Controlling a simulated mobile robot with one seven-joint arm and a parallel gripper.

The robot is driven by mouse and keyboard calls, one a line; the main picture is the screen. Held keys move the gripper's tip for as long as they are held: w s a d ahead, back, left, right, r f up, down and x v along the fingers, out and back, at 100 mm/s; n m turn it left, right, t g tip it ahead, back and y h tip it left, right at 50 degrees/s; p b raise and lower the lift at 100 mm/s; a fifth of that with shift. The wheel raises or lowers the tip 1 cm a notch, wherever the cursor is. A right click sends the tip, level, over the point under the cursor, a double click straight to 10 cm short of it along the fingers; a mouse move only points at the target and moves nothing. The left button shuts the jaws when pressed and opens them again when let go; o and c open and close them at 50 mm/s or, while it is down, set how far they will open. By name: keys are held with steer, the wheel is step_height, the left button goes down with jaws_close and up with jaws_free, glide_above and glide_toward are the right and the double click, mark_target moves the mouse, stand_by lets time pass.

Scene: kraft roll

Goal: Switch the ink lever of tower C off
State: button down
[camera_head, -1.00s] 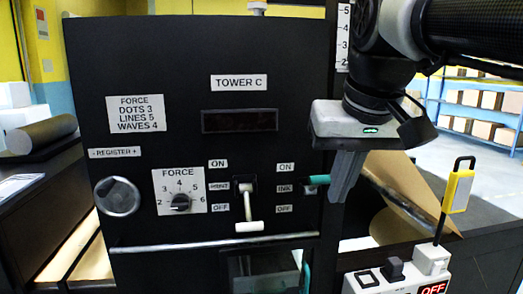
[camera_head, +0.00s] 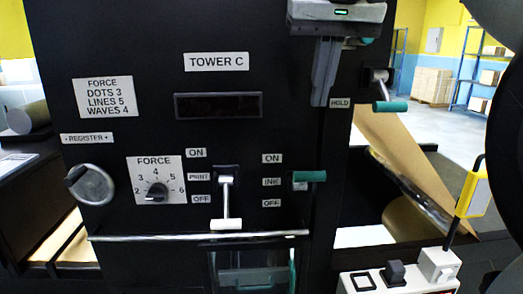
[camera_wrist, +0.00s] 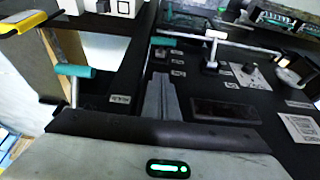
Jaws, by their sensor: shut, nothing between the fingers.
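The ink lever (camera_head: 310,176) has a teal handle at the right edge of the black tower C panel (camera_head: 130,30). Its handle is level with or slightly above the INK label (camera_head: 271,182), between the ON label (camera_head: 271,158) and the OFF label (camera_head: 271,203). In the wrist view the lever (camera_wrist: 161,41) lies beyond the fingertips. My gripper (camera_head: 318,103) is shut and empty, pointing down above the ink lever and apart from it; it also shows in the wrist view (camera_wrist: 160,78). The lever's pivot is mostly hidden by its handle.
The white print lever (camera_head: 226,222) hangs down at left of the ink lever. A teal-handled HOLD lever (camera_head: 390,105) sticks out right of my gripper. A metal rail (camera_head: 200,236) crosses below. A white switch box (camera_head: 400,276) stands at lower right, with a yellow-topped stick (camera_head: 473,195).

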steer(key=shift+f, duration=0.1)
steer(key=b, duration=0.2)
glide_above(305, 180)
steer(key=w+d, duration=0.1)
steer(key=w, duration=0.2)
steer(key=f, duration=0.9)
steer(key=shift+s+d+f, duration=0.15)
steer(key=shift+s+f, duration=0.05)
steer(key=shift+f, duration=0.1)
steer(key=shift+s+f, duration=0.3)
steer(key=shift+f, duration=0.25)
steer(key=shift+s+f, duration=0.3)
steer(key=shift+f, duration=0.25)
steer(key=shift+s+f, duration=0.25)
steer(key=shift+f, duration=0.25)
steer(key=shift+f, duration=0.15)
